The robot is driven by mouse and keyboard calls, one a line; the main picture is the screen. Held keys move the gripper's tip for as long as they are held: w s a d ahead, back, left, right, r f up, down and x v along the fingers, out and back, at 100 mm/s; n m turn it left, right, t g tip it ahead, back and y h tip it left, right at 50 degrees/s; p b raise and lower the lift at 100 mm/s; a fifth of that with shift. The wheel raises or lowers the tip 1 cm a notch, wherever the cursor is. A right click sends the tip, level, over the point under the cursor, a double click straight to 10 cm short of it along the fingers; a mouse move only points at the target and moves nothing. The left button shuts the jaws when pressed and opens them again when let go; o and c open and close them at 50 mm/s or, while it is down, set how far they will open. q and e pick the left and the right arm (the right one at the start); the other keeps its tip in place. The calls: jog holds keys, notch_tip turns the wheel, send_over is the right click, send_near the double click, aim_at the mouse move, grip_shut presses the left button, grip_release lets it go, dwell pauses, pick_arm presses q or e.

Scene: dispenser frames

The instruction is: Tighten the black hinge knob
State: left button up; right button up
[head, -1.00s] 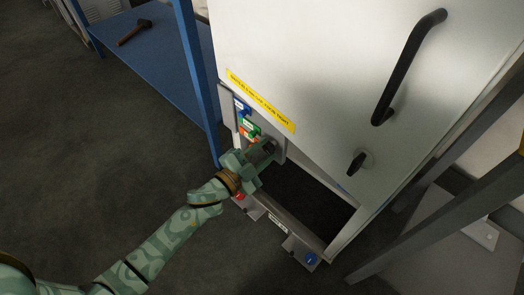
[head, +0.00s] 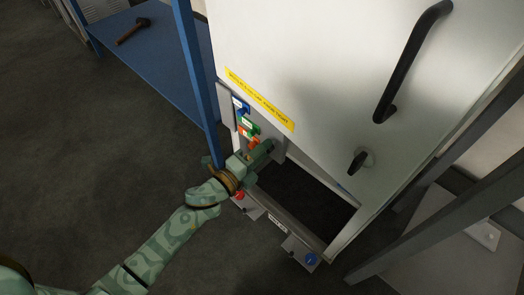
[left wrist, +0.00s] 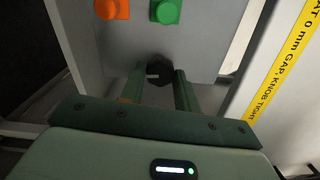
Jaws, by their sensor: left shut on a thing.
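The black hinge knob (left wrist: 160,70) shows in the left wrist view on a grey side plate (left wrist: 205,55), between the two green fingers. It has a pale mark on its face. My left gripper (left wrist: 159,82) is shut on it, one finger on each side. In the head view my left gripper (head: 266,147) reaches the side plate of the pale cabinet and hides the knob there. A yellow strip (head: 259,100) on the cabinet door carries text; in the left wrist view it reads in part "0 mm GAP, KNOB TIGHT". My right gripper is not in view.
Blue, green (head: 248,124) and orange (left wrist: 112,9) knobs sit close by on the plate. Red (head: 240,195) and blue (head: 311,259) knobs are on the lower frame. The door has a long black handle (head: 408,65) and a small black latch (head: 357,162). A blue shelf (head: 160,62) stands left.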

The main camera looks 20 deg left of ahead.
pick_arm(q)
jog(key=shift+s+f+m, duration=0.1)
jog(key=shift+f+m, duration=0.05)
jog(key=shift+m, duration=0.65)
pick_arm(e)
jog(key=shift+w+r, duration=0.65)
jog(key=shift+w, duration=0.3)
pick_arm(q)
jog(key=o, duration=0.9)
jog(key=shift+c, duration=0.2)
jog(key=shift+o, duration=0.5)
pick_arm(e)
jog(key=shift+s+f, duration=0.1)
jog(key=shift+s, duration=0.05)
